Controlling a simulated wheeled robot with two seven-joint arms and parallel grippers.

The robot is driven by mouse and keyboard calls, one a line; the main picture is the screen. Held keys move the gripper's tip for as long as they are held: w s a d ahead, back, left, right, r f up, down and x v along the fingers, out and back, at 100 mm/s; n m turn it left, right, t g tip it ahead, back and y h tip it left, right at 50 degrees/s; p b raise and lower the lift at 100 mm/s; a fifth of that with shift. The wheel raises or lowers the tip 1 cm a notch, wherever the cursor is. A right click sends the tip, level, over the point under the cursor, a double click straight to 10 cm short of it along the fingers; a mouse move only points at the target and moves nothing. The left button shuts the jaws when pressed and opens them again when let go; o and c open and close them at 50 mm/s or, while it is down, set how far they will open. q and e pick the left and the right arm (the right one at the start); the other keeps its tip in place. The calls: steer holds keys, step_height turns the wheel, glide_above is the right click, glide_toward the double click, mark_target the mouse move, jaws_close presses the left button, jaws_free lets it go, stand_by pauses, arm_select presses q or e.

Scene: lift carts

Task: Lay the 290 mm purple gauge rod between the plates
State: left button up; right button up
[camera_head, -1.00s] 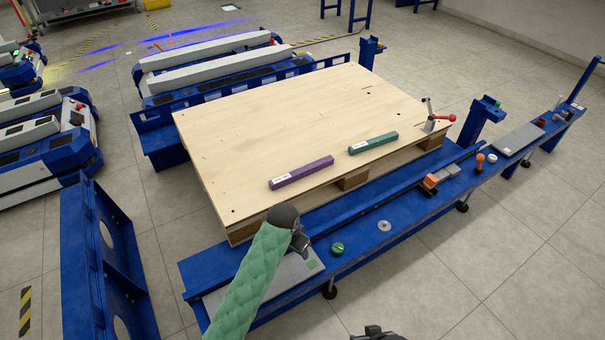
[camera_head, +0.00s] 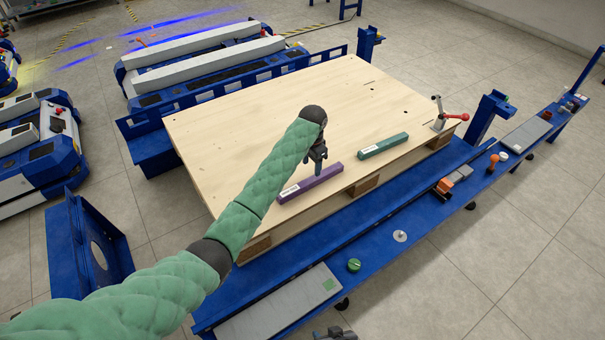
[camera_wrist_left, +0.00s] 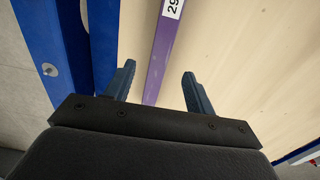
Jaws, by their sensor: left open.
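The purple gauge rod (camera_head: 310,184) lies on the wooden pallet top near its front edge. In the left wrist view the rod (camera_wrist_left: 162,52) carries a white label, partly cut off, and runs between the finger lines. My left gripper (camera_head: 316,166) is open and empty, just over the rod's far side in the head view. The left wrist view shows its two fingers (camera_wrist_left: 159,70) apart, with the rod seen between them. My right gripper (camera_head: 336,334) barely shows at the bottom edge; its jaws cannot be made out. Grey plates (camera_head: 285,312) (camera_head: 527,134) lie on the blue rail.
A green rod (camera_head: 383,146) lies right of the purple one on the pallet (camera_head: 225,130). A red-handled clamp (camera_head: 440,117) stands at the pallet's right corner. The blue rail (camera_head: 385,228) bears a green knob (camera_head: 354,265), a white disc (camera_head: 400,236) and orange parts (camera_head: 445,186).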

mark_target(311, 179)
arm_select(q)
steer(key=shift+w, duration=0.2)
steer(key=shift+f, duration=3.65)
steer(key=shift+s, duration=0.1)
steer(key=shift+c, duration=0.2)
steer(key=shift+d, duration=0.1)
jaws_close()
